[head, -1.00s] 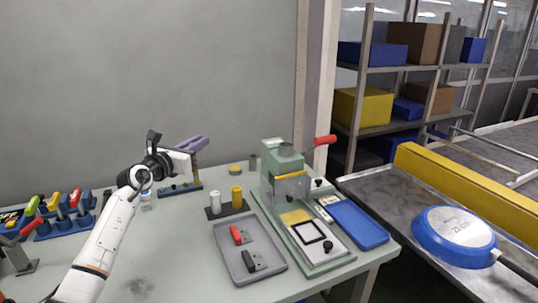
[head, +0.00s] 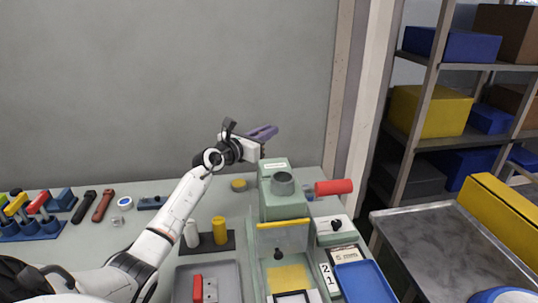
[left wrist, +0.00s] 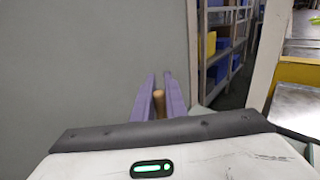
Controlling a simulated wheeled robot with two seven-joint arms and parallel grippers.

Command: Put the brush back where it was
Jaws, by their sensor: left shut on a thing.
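My left gripper (head: 264,134) has purple fingers and is raised above the back of the table, behind and above the green machine (head: 282,208). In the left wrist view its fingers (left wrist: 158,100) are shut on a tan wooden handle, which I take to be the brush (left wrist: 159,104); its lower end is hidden. The brush cannot be made out in the head view. A low blue stand (head: 152,202) lies at the back of the table, left of the gripper and partly hidden by my arm. My right gripper is not in view.
A white and a yellow bottle (head: 220,231) stand on a dark plate. A grey tray (head: 229,276) and a blue tray (head: 365,284) flank the machine. Tools stand at left. A blue pan (head: 503,295) shows at the lower right.

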